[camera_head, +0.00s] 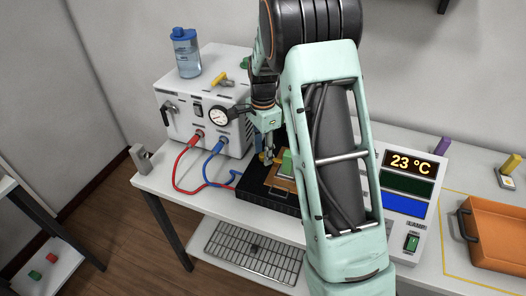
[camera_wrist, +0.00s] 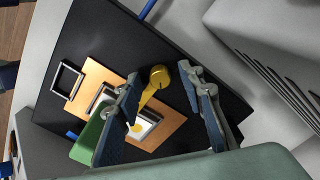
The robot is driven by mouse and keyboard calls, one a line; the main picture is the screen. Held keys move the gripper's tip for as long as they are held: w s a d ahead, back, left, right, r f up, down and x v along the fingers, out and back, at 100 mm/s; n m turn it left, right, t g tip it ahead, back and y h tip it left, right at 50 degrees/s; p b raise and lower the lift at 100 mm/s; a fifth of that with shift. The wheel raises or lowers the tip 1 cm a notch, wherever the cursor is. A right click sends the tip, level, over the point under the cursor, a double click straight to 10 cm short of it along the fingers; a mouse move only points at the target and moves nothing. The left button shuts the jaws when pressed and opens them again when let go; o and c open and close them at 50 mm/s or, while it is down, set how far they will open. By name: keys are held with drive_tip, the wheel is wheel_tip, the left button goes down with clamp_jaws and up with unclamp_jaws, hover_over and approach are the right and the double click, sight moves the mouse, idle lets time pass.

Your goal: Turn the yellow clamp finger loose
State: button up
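The yellow clamp finger (camera_wrist: 155,80) has a round pivot end and an arm that reaches over the copper-coloured plate (camera_wrist: 92,75) on a black base (camera_wrist: 185,140). It stands between the fingers of my gripper (camera_wrist: 160,76), which are spread apart on either side of it. No clear contact shows. In the head view my gripper (camera_head: 268,152) points down over the black base (camera_head: 262,201). The clamp finger is small there and partly hidden.
A green block (camera_wrist: 88,140) stands beside the plate. A white instrument box (camera_head: 220,125) with red and blue hoses (camera_head: 182,160) stands left of the base. A display panel (camera_head: 405,185) and orange tray (camera_head: 495,235) are to the right. My arm hides the middle of the table.

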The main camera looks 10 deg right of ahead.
clamp_jaws()
idle(0.3)
drive_tip(key=shift+n, duration=0.3)
drive_tip(key=n, duration=0.3)
drive_tip(key=shift+n, duration=0.3)
drive_tip(key=n, duration=0.3)
drive_tip(key=shift+n, duration=0.3)
drive_tip(key=n, duration=1.2)
